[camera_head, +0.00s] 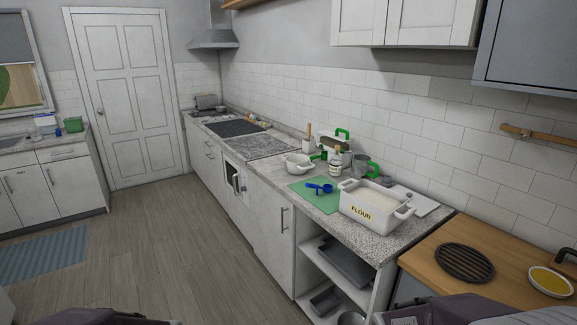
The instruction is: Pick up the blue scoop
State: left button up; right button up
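The blue scoop (319,188) lies on a green mat (328,202) on the granite counter, just left of the white flour container (372,215). It is small in the camera_head view, so its fine shape is hard to make out. Dark parts of my arms show at the bottom left and bottom right edges. Neither gripper's fingers are visible, and nothing of mine is near the scoop.
A white pot (298,164), small bottles and a metal cup (365,166) stand behind the mat. A wooden counter (432,255) with a black trivet (464,263) is at right. Open shelves (311,262) sit below the counter.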

aim_at(327, 188)
jog(key=i, duration=0.8)
jog(key=i+u, duration=0.1)
jog(key=i, duration=0.7)
jog(key=i+l, duration=0.15)
jog(key=i, duration=0.65)
jog(key=u, duration=0.2)
